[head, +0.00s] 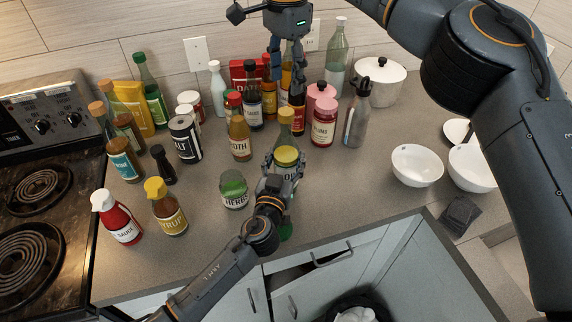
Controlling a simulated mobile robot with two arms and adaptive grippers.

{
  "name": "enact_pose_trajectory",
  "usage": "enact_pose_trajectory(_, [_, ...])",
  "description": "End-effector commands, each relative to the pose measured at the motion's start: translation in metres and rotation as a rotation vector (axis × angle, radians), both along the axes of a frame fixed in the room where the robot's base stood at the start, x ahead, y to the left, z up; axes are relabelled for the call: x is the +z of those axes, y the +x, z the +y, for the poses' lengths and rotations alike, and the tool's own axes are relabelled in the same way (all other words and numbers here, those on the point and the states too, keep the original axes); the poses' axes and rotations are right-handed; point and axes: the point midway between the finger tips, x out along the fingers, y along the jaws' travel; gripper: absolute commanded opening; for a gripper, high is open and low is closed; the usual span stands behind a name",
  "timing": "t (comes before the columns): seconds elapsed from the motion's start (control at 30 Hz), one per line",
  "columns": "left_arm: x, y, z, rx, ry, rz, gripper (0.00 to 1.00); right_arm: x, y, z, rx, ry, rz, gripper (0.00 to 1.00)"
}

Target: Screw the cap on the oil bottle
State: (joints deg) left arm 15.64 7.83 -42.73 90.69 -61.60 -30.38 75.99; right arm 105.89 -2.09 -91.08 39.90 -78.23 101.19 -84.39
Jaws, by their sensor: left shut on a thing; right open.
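The oil bottle (286,157) appears to be the glass bottle with yellow contents and a partly hidden label starting with "O", near the middle of the counter. I cannot make out a loose cap.
A herbs jar (233,190) and syrup bottle (167,208) stand left of the oil bottle. A small green thing (286,231) shows near the counter's front edge.

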Motion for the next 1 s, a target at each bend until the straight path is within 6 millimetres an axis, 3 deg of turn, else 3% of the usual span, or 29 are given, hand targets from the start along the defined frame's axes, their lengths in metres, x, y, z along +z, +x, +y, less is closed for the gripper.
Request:
enact_pose_trajectory(0.53, [0.000,0.000,0.000,0.001,0.001,0.000,0.00,-0.005,0.000,0.000,0.056,0.000,0.001,0.52])
enact_pose_trajectory(1.0, [0.000,0.000,0.001,0.001,0.001,0.000,0.00,-0.069,0.000,0.000,0.054,0.000,0.001,0.52])
